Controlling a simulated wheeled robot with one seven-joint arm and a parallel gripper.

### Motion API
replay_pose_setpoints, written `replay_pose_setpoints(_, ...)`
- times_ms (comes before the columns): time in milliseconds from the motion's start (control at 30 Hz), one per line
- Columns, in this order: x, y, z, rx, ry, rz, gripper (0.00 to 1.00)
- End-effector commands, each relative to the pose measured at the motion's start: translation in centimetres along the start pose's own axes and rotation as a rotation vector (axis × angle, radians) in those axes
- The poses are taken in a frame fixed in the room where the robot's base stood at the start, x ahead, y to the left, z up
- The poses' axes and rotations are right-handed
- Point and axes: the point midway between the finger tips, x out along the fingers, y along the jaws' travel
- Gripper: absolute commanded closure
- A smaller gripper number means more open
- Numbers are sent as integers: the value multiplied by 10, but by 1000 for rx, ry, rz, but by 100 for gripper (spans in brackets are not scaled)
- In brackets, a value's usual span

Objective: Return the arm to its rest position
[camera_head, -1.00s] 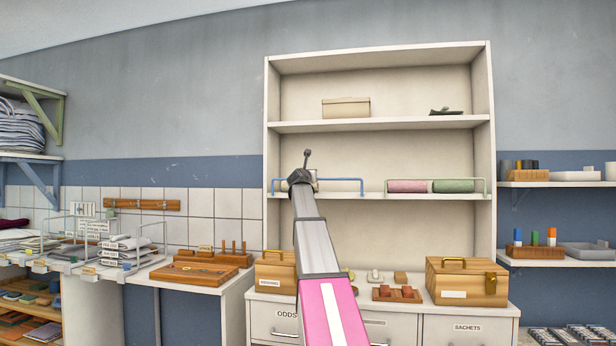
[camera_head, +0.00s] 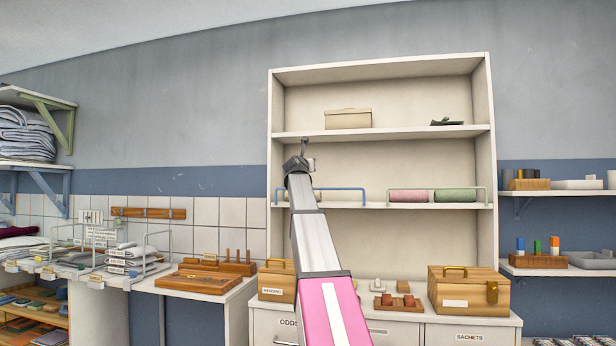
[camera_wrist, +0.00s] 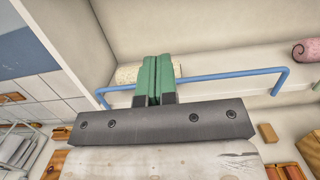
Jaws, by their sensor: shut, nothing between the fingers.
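My arm reaches up and away in the head view, with a pink section near me and grey sections beyond. My gripper (camera_head: 303,160) is at its far end, in front of the tall cream shelf unit (camera_head: 382,66), near its left side. In the wrist view its green fingers (camera_wrist: 157,68) are pressed together and hold nothing. They overlap a cream roll (camera_wrist: 128,73) and the blue rail (camera_wrist: 225,76) in that view. Whether they touch either cannot be told.
The unit's middle shelf carries a pink roll (camera_head: 408,196) and a green roll (camera_head: 455,195) at right. A beige box (camera_head: 348,119) stands on the shelf above. Wooden boxes (camera_head: 468,290) stand on the cabinet below. Open air lies above my gripper.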

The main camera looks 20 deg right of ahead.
Motion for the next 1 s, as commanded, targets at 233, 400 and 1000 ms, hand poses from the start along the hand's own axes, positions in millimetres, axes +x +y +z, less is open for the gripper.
replay_pose_setpoints(233,-6,0,13,1,0,1,100)
replay_pose_setpoints(400,-6,0,14,1,0,1,100)
replay_pose_setpoints(1000,-19,24,-46,-240,-101,46,100)
